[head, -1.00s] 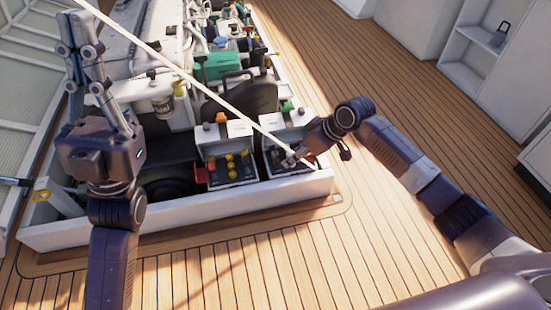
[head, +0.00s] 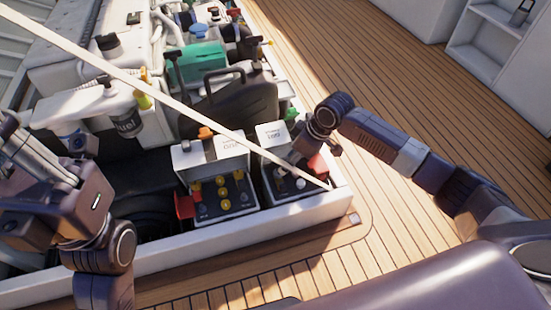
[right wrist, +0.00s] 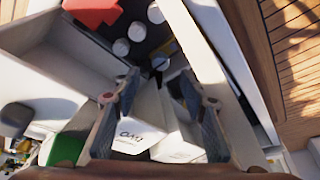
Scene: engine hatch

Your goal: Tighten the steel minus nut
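The right battery box (head: 306,188) in the head view has a dark top with several pale round nuts (head: 300,183) and a red cover (head: 318,165). I cannot tell which nut is the minus one. My right gripper (right wrist: 158,88) is open and empty in the right wrist view, its fingertips just short of a pale nut (right wrist: 160,64). More pale nuts (right wrist: 121,47) stand beyond, beside the red cover (right wrist: 95,10). In the head view its fingers are partly hidden by the wrist, above the right box. My left gripper (head: 30,150) is at the left edge, away from the boxes, its opening unclear.
A second battery box (head: 222,200) with yellow nuts stands left of the right one. A long pale strut (head: 170,95) slants across the hatch, ending near the right box. The white hatch rim (head: 270,225) borders the front. The wooden deck (head: 400,85) is clear on the right.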

